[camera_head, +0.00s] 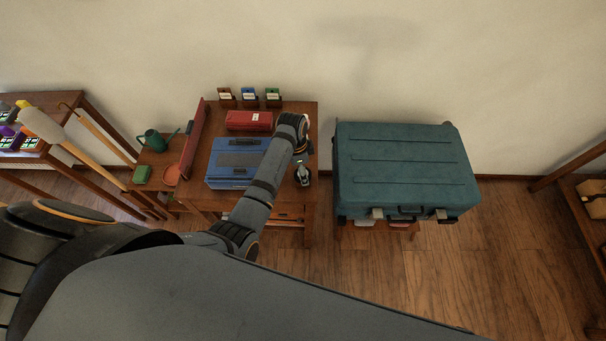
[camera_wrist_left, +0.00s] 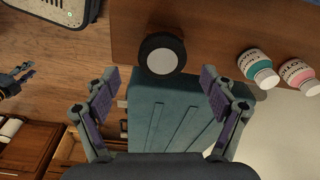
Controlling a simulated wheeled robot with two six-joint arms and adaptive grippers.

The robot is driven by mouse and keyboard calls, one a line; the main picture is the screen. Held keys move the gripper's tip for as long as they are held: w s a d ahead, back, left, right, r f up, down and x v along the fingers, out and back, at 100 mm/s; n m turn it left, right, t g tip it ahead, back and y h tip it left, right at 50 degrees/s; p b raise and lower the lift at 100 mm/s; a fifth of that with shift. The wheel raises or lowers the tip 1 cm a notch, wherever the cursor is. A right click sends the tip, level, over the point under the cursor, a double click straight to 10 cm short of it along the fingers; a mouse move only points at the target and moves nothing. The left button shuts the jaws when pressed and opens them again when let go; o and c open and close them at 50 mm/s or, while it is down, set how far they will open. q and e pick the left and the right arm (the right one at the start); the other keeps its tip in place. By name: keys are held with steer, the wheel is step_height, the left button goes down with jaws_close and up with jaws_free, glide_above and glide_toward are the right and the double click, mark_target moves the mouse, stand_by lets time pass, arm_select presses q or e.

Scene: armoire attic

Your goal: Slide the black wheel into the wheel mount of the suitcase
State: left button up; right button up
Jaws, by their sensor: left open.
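The black wheel (camera_wrist_left: 162,53) lies flat on the wooden table in the left wrist view, its pale round hub facing up. It sits at the table edge beside the suitcase. My left gripper (camera_wrist_left: 161,98) is open, its fingers spread wide with nothing between them, and the wheel is ahead of the gap. The teal suitcase (camera_head: 405,165) lies flat to the right of the table in the head view; part of it shows in the wrist view (camera_wrist_left: 160,130). I cannot make out its wheel mount. My right gripper (camera_wrist_left: 15,82) seems to show small at the wrist view's left edge.
A pink bottle (camera_wrist_left: 298,73) and a teal bottle (camera_wrist_left: 258,68) stand near the wheel. The table also holds a blue toolbox (camera_head: 228,168) and a red box (camera_head: 249,120). A shelf (camera_head: 590,200) stands at the far right. Floor is clear before the suitcase.

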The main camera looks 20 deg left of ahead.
arm_select(q)
steer(key=f, duration=0.5)
steer(key=shift+w, duration=0.2)
steer(key=shift+r, duration=0.1)
steer(key=shift+c, duration=0.4)
steer(key=c, duration=1.2)
